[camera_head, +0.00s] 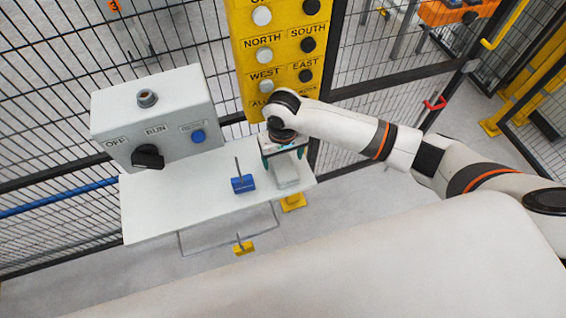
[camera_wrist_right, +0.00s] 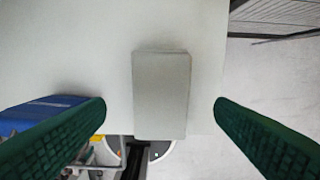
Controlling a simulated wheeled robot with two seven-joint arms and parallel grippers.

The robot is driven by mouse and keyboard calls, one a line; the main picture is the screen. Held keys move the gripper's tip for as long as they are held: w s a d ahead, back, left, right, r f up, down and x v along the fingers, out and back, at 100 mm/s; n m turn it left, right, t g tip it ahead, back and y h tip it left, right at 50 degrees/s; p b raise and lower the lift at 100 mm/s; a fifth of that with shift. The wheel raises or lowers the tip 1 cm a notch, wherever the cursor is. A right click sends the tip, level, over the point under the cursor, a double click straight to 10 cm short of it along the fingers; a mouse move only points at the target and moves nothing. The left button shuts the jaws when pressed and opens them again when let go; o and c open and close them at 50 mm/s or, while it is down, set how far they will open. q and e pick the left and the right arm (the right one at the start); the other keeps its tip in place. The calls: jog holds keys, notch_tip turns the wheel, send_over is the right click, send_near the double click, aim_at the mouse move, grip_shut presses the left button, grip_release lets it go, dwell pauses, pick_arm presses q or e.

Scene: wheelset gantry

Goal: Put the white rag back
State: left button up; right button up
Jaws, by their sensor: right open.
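The white rag (camera_head: 287,174) is a pale, folded rectangular block lying on the right end of the white shelf (camera_head: 190,205). In the right wrist view the rag (camera_wrist_right: 162,92) lies between the two green fingers, with a gap on each side. My right gripper (camera_head: 284,156) is over the rag, open and pointing down; its fingers also show in the right wrist view (camera_wrist_right: 159,105). No finger visibly touches the rag. My left gripper is not in view.
A blue block with a thin rod (camera_head: 243,183) stands left of the rag. A grey control box (camera_head: 155,120) with a knob and blue button stands on the shelf's left. A yellow button panel (camera_head: 275,45) and mesh fence rise behind. A wire frame with a yellow piece hangs below.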

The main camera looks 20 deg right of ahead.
aim_at(282, 167)
notch_tip(282, 167, up, 7)
jog(key=shift+r, duration=0.15)
jog(key=shift+a, duration=0.1)
